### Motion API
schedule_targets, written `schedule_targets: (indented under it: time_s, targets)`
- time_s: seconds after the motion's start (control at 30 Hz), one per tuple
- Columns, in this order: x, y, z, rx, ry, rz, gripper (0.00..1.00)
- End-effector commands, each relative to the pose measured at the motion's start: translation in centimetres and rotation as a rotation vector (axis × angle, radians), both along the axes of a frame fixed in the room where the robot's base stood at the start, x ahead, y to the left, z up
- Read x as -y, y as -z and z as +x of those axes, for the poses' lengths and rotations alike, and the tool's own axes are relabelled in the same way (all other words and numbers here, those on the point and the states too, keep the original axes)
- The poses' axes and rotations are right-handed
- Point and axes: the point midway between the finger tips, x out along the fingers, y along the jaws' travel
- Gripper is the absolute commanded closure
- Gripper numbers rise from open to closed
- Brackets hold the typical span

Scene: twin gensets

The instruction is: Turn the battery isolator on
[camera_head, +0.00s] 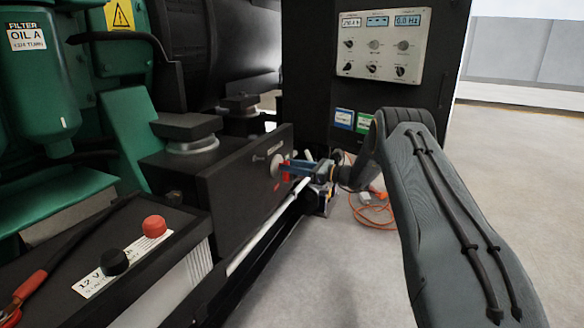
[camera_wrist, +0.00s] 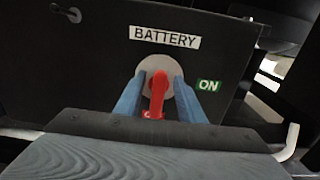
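The battery isolator has a red handle (camera_wrist: 157,92) on a round grey plate (camera_wrist: 152,64), under a "BATTERY" label (camera_wrist: 165,37) on a dark box. The handle points down, over a red label (camera_wrist: 149,115) that is mostly hidden. A green "ON" label (camera_wrist: 208,85) is to its right. My gripper (camera_wrist: 158,84) has its blue fingers on either side of the handle, with narrow gaps visible, so it looks open around it. In the head view, my gripper (camera_head: 293,167) reaches the red handle (camera_head: 285,171) on the box's front face (camera_head: 240,185).
A battery with red (camera_head: 154,226) and black (camera_head: 114,262) terminals is at the lower left. A green oil filter (camera_head: 35,75) and engine stand behind. A control panel (camera_head: 381,47) is at the back. An orange cable (camera_head: 375,212) lies on the floor; the right floor is clear.

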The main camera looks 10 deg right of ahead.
Motion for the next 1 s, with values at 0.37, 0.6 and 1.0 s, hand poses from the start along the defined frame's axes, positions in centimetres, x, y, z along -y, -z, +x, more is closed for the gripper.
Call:
schedule_targets:
  time_s: [0.37,0.6,1.0]
  targets:
    - [0.01,0.02,-0.02,0.003,0.0,-0.003,1.0]
    - [-0.02,0.05,-0.08,0.05,0.0,-0.038,1.0]
    - [-0.24,0.18,-0.4,0.302,0.0,-0.221,1.0]
